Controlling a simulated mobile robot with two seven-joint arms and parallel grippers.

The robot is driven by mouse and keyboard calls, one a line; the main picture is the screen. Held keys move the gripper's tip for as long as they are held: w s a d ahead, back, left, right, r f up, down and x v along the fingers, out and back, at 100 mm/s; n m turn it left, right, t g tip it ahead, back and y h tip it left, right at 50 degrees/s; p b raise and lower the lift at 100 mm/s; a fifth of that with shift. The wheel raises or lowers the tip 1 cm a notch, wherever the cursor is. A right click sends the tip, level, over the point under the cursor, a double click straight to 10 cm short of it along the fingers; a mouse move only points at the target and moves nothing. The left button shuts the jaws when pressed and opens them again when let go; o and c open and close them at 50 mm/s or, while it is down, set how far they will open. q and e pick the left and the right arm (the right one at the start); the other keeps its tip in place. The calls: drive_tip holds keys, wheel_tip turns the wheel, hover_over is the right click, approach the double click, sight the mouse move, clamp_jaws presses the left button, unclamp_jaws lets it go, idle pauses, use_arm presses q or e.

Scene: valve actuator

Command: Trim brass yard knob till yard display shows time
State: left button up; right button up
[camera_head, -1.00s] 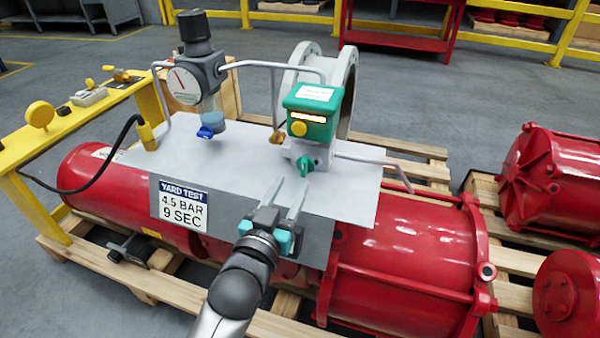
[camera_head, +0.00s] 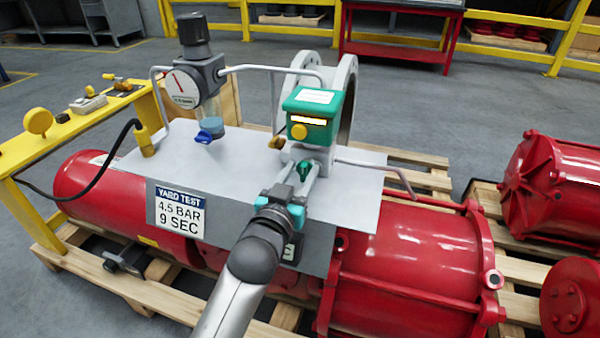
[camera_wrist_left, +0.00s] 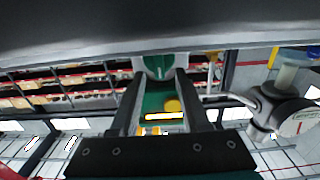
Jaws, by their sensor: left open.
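My left gripper (camera_head: 299,176) is open, its fingers pointing at the green knob (camera_head: 305,170) low on the front of the valve unit. In the left wrist view the green knob (camera_wrist_left: 157,66) lies between the two finger ends; contact cannot be told. A small brass knob (camera_head: 277,141) sticks out at the unit's left side, left of the fingers. The green housing (camera_head: 318,105) carries a lit display strip (camera_head: 306,121), its text too small to read, and a yellow round button (camera_head: 299,131). A sign (camera_head: 180,211) reads "YARD TEST 4.5 BAR 9 SEC". My right gripper is not in view.
A regulator with a gauge (camera_head: 184,88) and blue tap (camera_head: 209,130) stands left on the grey plate (camera_head: 240,157). Thin grey pipes (camera_head: 375,165) flank the unit. A red cylinder (camera_head: 420,250) lies below on a wooden pallet. A yellow bench (camera_head: 60,140) stands left.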

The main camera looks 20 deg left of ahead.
use_arm(q)
drive_tip(key=shift+c, duration=0.3)
clamp_jaws()
idle(0.3)
